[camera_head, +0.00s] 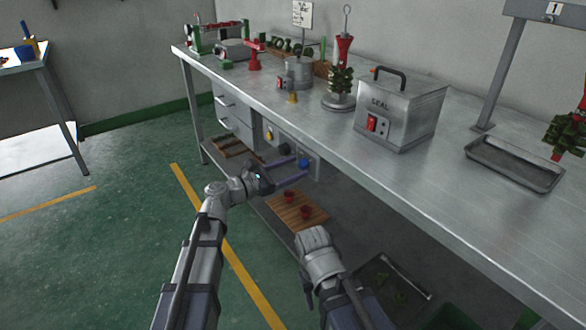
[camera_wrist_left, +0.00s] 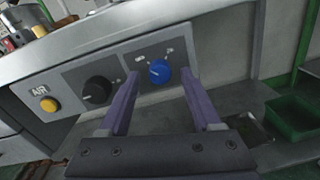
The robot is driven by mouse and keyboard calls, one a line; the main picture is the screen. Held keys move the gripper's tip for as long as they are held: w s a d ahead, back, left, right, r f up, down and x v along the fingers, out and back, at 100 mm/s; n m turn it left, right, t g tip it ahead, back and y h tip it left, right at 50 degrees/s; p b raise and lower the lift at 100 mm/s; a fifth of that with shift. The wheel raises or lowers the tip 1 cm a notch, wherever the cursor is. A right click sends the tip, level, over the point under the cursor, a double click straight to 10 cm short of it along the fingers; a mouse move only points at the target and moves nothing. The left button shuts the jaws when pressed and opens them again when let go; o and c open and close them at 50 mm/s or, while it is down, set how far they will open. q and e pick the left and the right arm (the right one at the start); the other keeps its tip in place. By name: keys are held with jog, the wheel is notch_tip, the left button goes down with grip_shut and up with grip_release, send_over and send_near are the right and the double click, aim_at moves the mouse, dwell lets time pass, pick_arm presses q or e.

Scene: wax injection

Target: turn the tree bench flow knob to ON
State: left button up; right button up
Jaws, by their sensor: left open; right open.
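The blue knob (camera_wrist_left: 159,71) sits on a grey panel (camera_wrist_left: 130,62) on the front of the steel bench. Marks beside it are too small to read. In the head view the blue knob (camera_head: 303,163) is below the bench edge. My left gripper (camera_head: 298,169) reaches toward it, open. In the left wrist view its two purple fingers (camera_wrist_left: 160,84) stand on either side of the knob; I cannot tell whether they touch it. My right gripper (camera_head: 316,240) hangs low in front of the bench, open, its fingers hard to make out.
A black knob (camera_wrist_left: 97,90) and a yellow button (camera_wrist_left: 49,104) by an AIR label are left of the blue knob. A SEAL box (camera_head: 400,108) stands on the bench top. Green floor is open to the left.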

pick_arm(q)
grip_shut()
dwell(0.5)
